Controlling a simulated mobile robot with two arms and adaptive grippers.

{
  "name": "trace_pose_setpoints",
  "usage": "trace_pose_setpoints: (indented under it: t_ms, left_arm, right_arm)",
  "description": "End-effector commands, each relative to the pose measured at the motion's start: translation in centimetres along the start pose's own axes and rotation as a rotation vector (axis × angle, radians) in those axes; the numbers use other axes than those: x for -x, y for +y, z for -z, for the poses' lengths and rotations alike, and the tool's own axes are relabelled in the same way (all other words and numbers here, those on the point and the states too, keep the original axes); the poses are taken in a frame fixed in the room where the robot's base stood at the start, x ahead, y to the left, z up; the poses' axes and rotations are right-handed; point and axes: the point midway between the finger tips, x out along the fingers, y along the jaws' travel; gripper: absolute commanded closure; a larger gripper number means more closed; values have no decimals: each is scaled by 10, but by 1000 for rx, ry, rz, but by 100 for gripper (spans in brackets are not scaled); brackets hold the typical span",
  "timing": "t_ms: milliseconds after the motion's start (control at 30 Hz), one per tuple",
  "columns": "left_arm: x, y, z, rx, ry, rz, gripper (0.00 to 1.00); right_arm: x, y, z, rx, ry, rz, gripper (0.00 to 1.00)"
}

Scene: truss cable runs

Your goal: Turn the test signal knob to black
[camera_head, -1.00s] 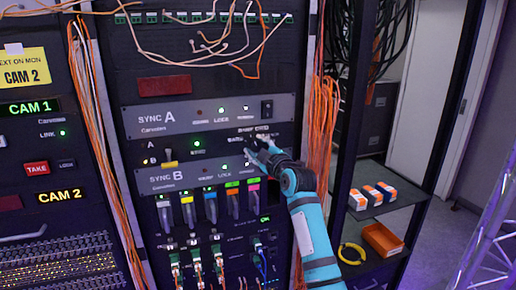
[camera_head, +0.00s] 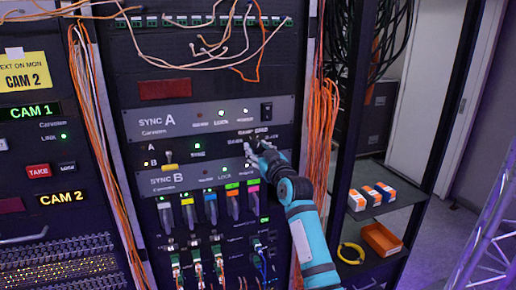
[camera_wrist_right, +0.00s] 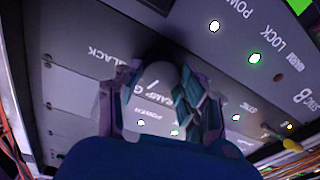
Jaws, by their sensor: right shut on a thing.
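The test signal knob is a dark round knob (camera_wrist_right: 165,77) with a pale pointer line. In the right wrist view it sits between the two fingers of my right gripper (camera_wrist_right: 163,100), which is shut on it. Printed labels surround it, with BLACK (camera_wrist_right: 105,56) at its left and RAMP (camera_wrist_right: 165,101) just below the pointer, both slanted in this view. In the head view my right gripper (camera_head: 254,149) is at the panel strip between SYNC A and SYNC B and hides the knob. My left gripper is in neither view.
The SYNC A unit (camera_head: 190,119) is above and the SYNC B unit (camera_head: 195,176) below. Coloured plugs (camera_head: 211,210) hang close below the hand. Orange cables (camera_head: 320,150) run down beside my right arm. A shelf with small boxes (camera_head: 372,195) stands at the right.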

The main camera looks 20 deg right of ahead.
Motion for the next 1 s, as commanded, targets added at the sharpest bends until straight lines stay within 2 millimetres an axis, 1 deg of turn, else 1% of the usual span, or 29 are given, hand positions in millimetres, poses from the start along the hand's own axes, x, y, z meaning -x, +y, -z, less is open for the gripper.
trace_pose_setpoints:
  t_ms: [300,600,800,1000]
  left_arm:
    - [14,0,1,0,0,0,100]
    - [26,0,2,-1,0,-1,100]
    - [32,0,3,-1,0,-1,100]
    - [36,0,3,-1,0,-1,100]
  right_arm:
    - [0,-1,-1,-304,12,-24,94]
    - [0,0,-1,-566,27,-46,94]
    - [0,0,-1,-696,35,-58,94]
    - [0,0,-2,-780,40,-65,94]
